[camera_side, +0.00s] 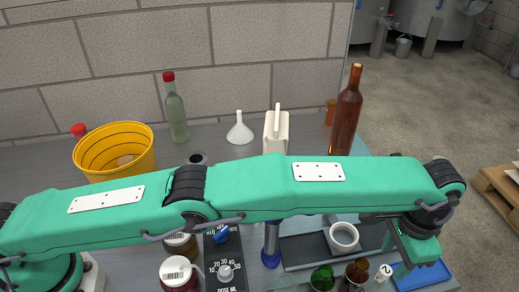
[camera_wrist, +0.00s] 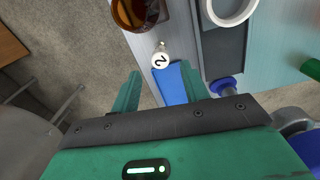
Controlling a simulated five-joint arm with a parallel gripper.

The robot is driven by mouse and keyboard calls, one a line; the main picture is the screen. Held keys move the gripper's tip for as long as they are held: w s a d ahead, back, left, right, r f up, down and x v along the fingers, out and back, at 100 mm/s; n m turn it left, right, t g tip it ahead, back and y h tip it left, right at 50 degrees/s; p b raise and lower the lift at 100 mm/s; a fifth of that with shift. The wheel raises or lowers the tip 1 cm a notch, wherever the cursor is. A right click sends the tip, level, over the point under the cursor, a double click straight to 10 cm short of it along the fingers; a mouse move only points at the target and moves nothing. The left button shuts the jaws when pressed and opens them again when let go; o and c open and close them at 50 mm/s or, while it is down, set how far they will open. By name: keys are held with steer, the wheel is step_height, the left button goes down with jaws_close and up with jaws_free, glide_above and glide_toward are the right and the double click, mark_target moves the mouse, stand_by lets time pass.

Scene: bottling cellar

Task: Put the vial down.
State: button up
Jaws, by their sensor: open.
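The vial, with a white top marked "2", shows at the lower right of the side view (camera_side: 384,272) and in the wrist view (camera_wrist: 161,61). My gripper (camera_wrist: 161,76) is open, with its two green fingers apart. In the wrist view the vial's top lies just beyond the fingertips, between their lines. In the side view my gripper (camera_side: 397,264) is close to the vial at its right. The vial's lower part is hidden, and I cannot tell what it rests on. A blue tray (camera_side: 428,277) lies right of it; it also shows in the wrist view (camera_wrist: 176,88).
A brown jar (camera_side: 357,271) and a green-topped one (camera_side: 322,278) stand left of the vial. A white ring-shaped vessel (camera_side: 344,237) is behind them. A tall brown bottle (camera_side: 346,112) stands farther back. The counter ends at the right, above the floor.

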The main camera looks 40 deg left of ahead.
steer(key=shift+r, duration=0.1)
steer(key=w+a+r+n+t+h, duration=0.1)
steer(key=w+a+r+n, duration=0.15)
steer(key=a+r, duration=0.7)
steer(key=w+a+r+n+t, duration=0.1)
steer(key=w+a+r, duration=0.3)
steer(key=a+r, duration=0.55)
steer(key=s+a+r+n+t, duration=0.1)
steer(key=s+a+r, duration=0.15)
steer(key=a, duration=0.65)
steer(key=s+a+r+n, duration=0.1)
steer(key=s+a+r, duration=0.15)
steer(key=a, duration=0.55)
steer(key=s+a+f+n+t, duration=0.1)
steer(key=s+a+f, duration=0.3)
steer(key=s+a, duration=0.4)
steer(key=s+a+f+n+t+y, duration=0.1)
steer(key=s+a+f+n, duration=0.2)
steer(key=s+a, duration=0.6)
steer(key=s+f, duration=0.1)
steer(key=s, duration=0.2)
steer(key=shift+t, duration=0.3)
